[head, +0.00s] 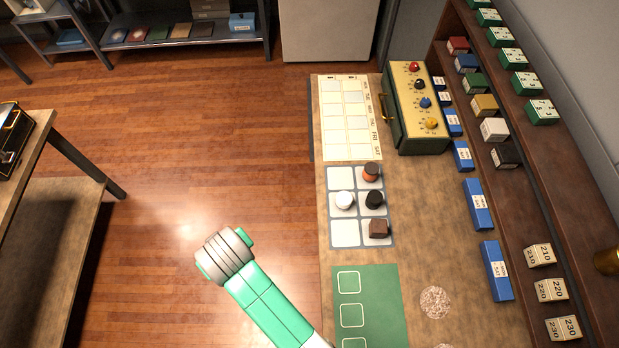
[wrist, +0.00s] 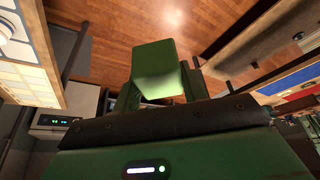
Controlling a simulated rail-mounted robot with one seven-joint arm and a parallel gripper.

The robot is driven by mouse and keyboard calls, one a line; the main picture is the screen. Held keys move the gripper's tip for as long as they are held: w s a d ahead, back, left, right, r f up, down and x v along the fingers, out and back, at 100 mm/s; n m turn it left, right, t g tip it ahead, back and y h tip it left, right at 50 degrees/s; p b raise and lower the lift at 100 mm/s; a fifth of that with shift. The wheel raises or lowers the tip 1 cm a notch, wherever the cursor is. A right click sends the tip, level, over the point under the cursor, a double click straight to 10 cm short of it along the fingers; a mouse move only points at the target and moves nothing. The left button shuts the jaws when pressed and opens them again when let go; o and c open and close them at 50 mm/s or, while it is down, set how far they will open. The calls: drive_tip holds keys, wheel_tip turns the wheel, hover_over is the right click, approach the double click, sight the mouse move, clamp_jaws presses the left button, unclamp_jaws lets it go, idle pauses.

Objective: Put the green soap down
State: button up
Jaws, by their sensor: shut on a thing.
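In the wrist view, the green soap (wrist: 154,62) is a plain green block between the two dark fingers of my gripper (wrist: 158,90). My gripper is shut on it, and the block stands out beyond the fingers. Wooden floor shows behind it, and no surface is seen touching it. In the head view my green and grey arm crosses the bottom middle, left of the counter (head: 421,232); the fingers and soap cannot be made out there. A green mat (head: 384,303) with white outlined squares lies on the counter's near part.
Beyond the mat, a grey grid tray (head: 344,233) holds several small objects. Farther back lie a calendar sheet (head: 348,118) and a case with coloured knobs (head: 419,108). Blue boxes (head: 478,205) line the right side below a brown shelf (head: 545,165). A table (head: 70,200) stands left, with open floor between.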

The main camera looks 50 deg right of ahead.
drive_tip(key=w+d+f+m+h+b, duration=0.1)
drive_tip(key=d+f+m+b, duration=0.3)
drive_tip(key=d, duration=0.8)
drive_tip(key=w+d+f+m+h+b, duration=0.1)
drive_tip(key=d+f+b, duration=0.35)
drive_tip(key=d, duration=0.75)
drive_tip(key=s+d+m+g+b, duration=0.15)
drive_tip(key=s+d+b, duration=0.25)
drive_tip(key=d, duration=0.5)
drive_tip(key=s+d+m+b, duration=0.2)
drive_tip(key=s+d+b, duration=0.1)
drive_tip(key=d, duration=0.7)
drive_tip(key=shift+h, duration=0.4)
drive_tip(key=shift+s+a+f+b, duration=0.1)
drive_tip(key=shift+f+b, duration=0.5)
drive_tip(key=shift+f, duration=2)
drive_tip(key=shift+s+a+f+b, duration=0.1)
drive_tip(key=shift+f+b, duration=0.45)
drive_tip(key=shift+f, duration=2.05)
drive_tip(key=o, duration=1)
drive_tip(key=shift+r, duration=0.1)
drive_tip(key=p+v, duration=0.3)
drive_tip(key=v, duration=0.9)
drive_tip(key=shift+w+r+p, duration=0.15)
drive_tip(key=shift+w+p, duration=0.1)
drive_tip(key=shift+p, duration=0.1)
